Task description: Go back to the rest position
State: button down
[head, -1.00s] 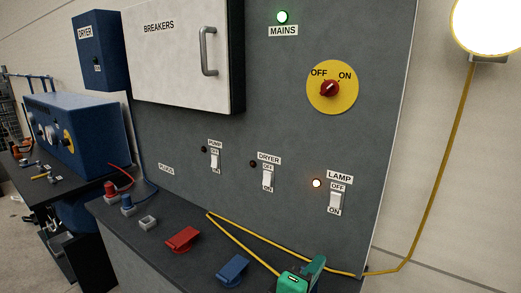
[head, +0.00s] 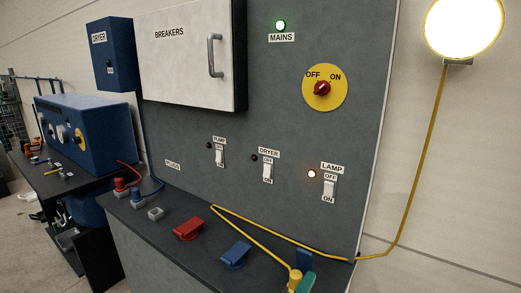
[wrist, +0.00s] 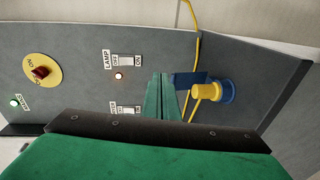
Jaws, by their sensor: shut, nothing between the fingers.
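My gripper (head: 304,262) shows green at the bottom right of the head view, partly cut off by the frame's lower edge. In the wrist view its green fingers (wrist: 160,92) are together with nothing between them. A yellow plug (head: 295,277) on the yellow cord (head: 262,236) is beside the gripper in the head view. In the wrist view the yellow plug (wrist: 208,89) sits against a round blue socket (wrist: 230,92) with a blue flap, to the right of the fingers. The gripper appears apart from the plug. The rest of my arm is hidden.
The grey panel (head: 290,120) carries a red knob on a yellow disc (head: 324,87) and a lit lamp indicator (head: 312,174). The wall lamp (head: 464,27) glows. Red (head: 188,229) and blue (head: 235,254) covers stand on the dark ledge. The breaker door (head: 185,60) is shut.

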jog(key=s+a+f+m+y, duration=0.1)
jog(key=s+a+f+y, duration=0.2)
jog(key=f, duration=0.4)
jog(key=s+a+f+m+t+y, duration=0.1)
jog(key=s+a+f, duration=0.2)
jog(key=s+f, duration=0.3)
jog(key=s+a+f+m+y, duration=0.1)
jog(key=s+a+f+y, duration=0.15)
jog(key=f, duration=0.55)
jog(key=s+a+f+m+y, duration=0.1)
jog(key=s+m, duration=0.3)
jog(key=s, duration=0.7)
jog(key=s+a+f+m, duration=0.1)
jog(key=s+f+m, duration=0.2)
jog(key=s, duration=0.9)
jog(key=shift+s+f+m+y, duration=0.15)
jog(key=shift+m+y, duration=0.2)
jog(key=shift+m, duration=0.25)
